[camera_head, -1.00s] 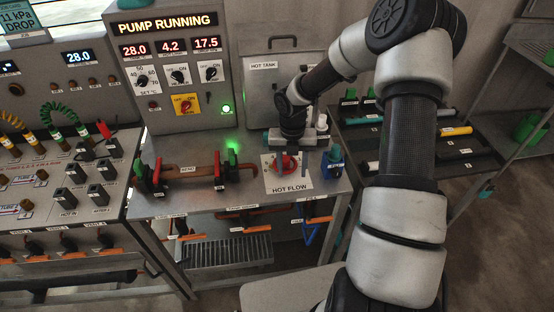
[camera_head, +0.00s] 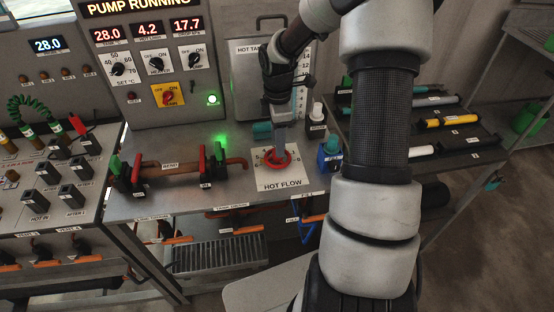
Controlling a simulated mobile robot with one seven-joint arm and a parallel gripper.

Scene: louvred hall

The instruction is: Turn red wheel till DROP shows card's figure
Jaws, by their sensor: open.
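The red wheel (camera_head: 275,159) sits on a white plate marked HOT FLOW (camera_head: 283,182) on the metal bench. My gripper (camera_head: 281,146) points down at the wheel from above, with its fingers open and low over it. The fingers cover part of the wheel, and I cannot tell whether they touch it. On the panel, the three red displays read 28.0, 4.2 and, at the right, 17.7 on the DROP display (camera_head: 187,25). The card is out of view now; the earlier frame shows it reading 11 kPa DROP.
A pipe (camera_head: 170,166) with upright red and green handles runs left of the wheel. A blue bottle-like item (camera_head: 330,153) stands close at its right. The hot tank (camera_head: 251,73) is behind. My arm hides part of the right side.

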